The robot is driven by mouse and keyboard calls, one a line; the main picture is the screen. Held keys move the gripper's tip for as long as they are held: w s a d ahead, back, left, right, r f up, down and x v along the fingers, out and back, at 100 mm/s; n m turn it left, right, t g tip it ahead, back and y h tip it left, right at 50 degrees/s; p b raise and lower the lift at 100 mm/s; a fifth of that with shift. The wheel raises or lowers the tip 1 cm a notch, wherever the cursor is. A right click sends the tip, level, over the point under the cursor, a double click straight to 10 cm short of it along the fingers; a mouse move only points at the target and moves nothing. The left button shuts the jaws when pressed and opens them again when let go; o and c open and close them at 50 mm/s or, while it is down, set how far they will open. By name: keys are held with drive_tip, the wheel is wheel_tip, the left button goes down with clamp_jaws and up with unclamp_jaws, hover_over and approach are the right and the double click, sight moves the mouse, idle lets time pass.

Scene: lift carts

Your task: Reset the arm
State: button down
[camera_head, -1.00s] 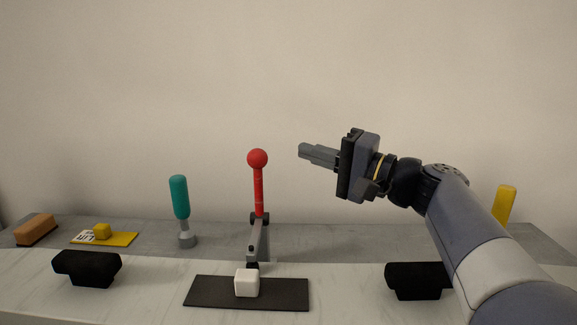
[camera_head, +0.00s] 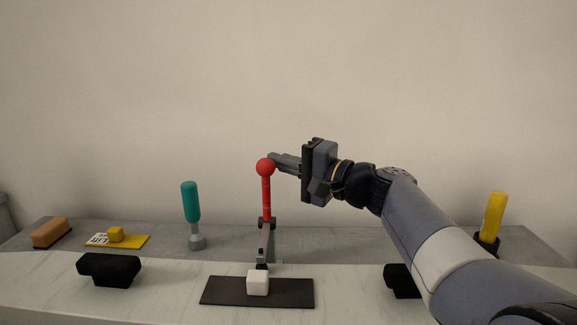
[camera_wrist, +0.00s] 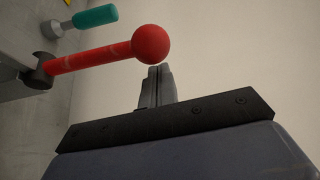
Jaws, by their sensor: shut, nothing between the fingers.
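My gripper (camera_head: 273,158) is raised above the counter with my arm reaching in from the right. Its fingers are shut and empty, and they point left. In the head view the fingertips overlap the red ball at the top of an upright red lever (camera_head: 267,195). In the wrist view my gripper's fingers (camera_wrist: 159,72) are together, just below and right of the red ball on the lever (camera_wrist: 100,56). A small gap shows between them there, and I cannot tell the exact depth.
A white cube (camera_head: 258,283) sits on a black plate (camera_head: 290,292) in front of the lever. A yellow handle (camera_head: 493,217) stands right. Black blocks (camera_head: 109,268) flank the front.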

drive_tip(key=w+f+m+g+h+p, duration=0.3)
drive_tip(key=w+f+m+p, duration=0.3)
drive_tip(key=p, duration=2.2)
drive_tip(key=shift+w+d+f+m+g+p, duration=0.2)
drive_tip(key=shift+w+m+g+p, duration=0.25)
drive_tip(key=shift+w+m, duration=0.45)
drive_tip(key=shift+w, duration=0.1)
drive_tip(key=shift+a, duration=0.1)
